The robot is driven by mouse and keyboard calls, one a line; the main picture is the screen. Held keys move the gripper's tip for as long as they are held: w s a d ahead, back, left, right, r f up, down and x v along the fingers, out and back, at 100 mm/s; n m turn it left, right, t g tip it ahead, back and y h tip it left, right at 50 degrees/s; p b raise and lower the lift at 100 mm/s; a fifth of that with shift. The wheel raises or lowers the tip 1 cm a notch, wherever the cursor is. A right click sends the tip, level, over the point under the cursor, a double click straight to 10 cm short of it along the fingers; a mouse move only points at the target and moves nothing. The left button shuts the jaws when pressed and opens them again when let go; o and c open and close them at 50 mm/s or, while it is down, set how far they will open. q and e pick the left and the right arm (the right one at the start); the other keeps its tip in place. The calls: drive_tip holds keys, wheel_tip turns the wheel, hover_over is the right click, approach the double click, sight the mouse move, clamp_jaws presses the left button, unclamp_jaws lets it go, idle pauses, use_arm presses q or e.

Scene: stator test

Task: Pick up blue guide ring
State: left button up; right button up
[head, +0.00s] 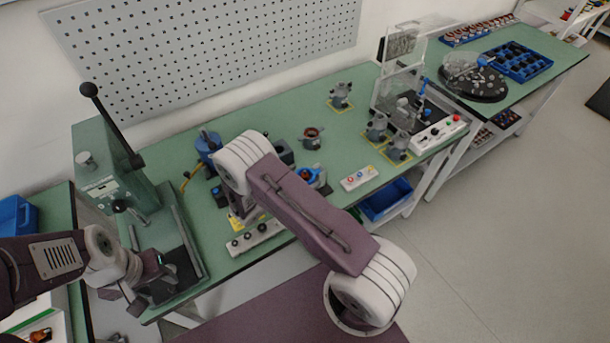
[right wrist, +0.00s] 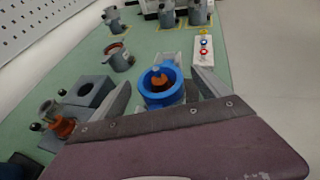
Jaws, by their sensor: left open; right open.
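The blue guide ring (right wrist: 160,86) shows in the right wrist view, with a copper-orange and dark part visible inside its opening. It lies between the spread fingers of my right gripper (right wrist: 164,84), which is open and appears to hold nothing. Whether the fingers touch the ring cannot be told. In the head view the blue ring (head: 311,176) is partly hidden beside my right arm, and my right gripper is hidden there. My left gripper (head: 148,276) is open and empty, at the lower left by the green press.
A green press (head: 105,165) with a black lever stands at the left. A grey block with a round hole (right wrist: 92,91) and a grey stator housing (right wrist: 119,57) are left of the ring. A button box (right wrist: 203,50) is behind right. Grey housings (head: 377,127) stand farther right.

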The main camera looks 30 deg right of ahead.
drive_tip(key=c, duration=1.6)
drive_tip(key=r, duration=0.2)
drive_tip(key=d+r+b, duration=0.1)
drive_tip(key=r, duration=0.1)
drive_tip(key=shift+r, duration=0.25)
drive_tip(key=w+d+r+b, duration=0.1)
drive_tip(key=d+r, duration=0.5)
drive_tip(key=d, duration=0.4)
drive_tip(key=shift+d+r+b, duration=0.25)
drive_tip(key=shift+d+b, duration=0.05)
drive_tip(key=shift+w, duration=0.1)
